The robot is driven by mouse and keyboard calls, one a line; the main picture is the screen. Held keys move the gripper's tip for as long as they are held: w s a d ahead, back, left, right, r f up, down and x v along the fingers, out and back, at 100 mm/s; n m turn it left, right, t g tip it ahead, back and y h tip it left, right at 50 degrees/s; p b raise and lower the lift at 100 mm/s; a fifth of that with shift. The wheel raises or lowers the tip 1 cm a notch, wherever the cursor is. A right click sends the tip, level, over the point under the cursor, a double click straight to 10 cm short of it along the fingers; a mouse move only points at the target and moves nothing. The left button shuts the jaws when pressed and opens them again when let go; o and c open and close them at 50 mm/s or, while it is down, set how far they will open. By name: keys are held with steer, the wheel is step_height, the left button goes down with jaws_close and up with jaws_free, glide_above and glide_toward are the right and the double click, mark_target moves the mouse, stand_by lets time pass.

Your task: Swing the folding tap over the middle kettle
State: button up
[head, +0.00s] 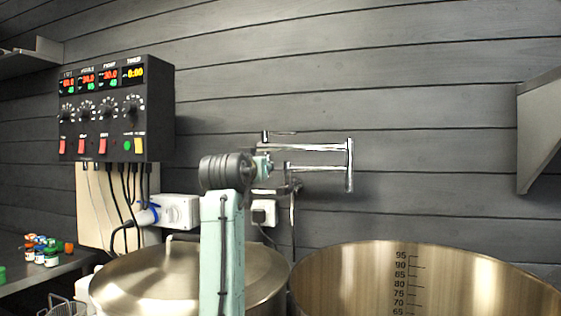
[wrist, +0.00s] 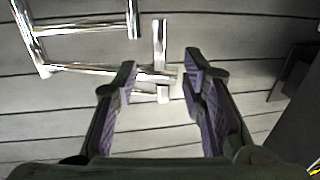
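The folding tap is a jointed chrome pipe on the dark plank wall (head: 320,148). In the head view it is folded near the wall, its elbow at the right and a lever hanging below. My gripper is mostly hidden behind my arm there. In the wrist view my gripper (wrist: 160,68) is open, with purple pads. A short upright chrome piece of the tap (wrist: 160,42) shows between the fingertips; contact cannot be told. An open steel kettle with a volume scale (head: 450,280) stands at the right, a lidded kettle (head: 150,275) at the left. I cannot tell which is the middle one.
A black control box (head: 115,108) with displays and switches hangs at the left, cables below it. A white socket box (head: 180,210) is behind my arm. A side table (head: 50,270) holds small coloured bottles. A grey bracket (head: 540,130) juts out at the right.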

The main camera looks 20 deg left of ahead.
steer(key=w+p, duration=0.1)
steer(key=w, duration=0.2)
steer(key=w+p, duration=0.2)
steer(key=w, duration=0.1)
steer(key=w+a+p, duration=0.1)
steer(key=w+p, duration=0.1)
steer(key=w, duration=0.1)
steer(key=shift+w+a+r, duration=0.1)
steer(key=shift+w+r, duration=0.1)
steer(key=shift+w, duration=0.15)
steer(key=shift+w+f, duration=0.2)
steer(key=shift+w, duration=0.35)
steer(key=shift+c, duration=0.5)
jaws_close()
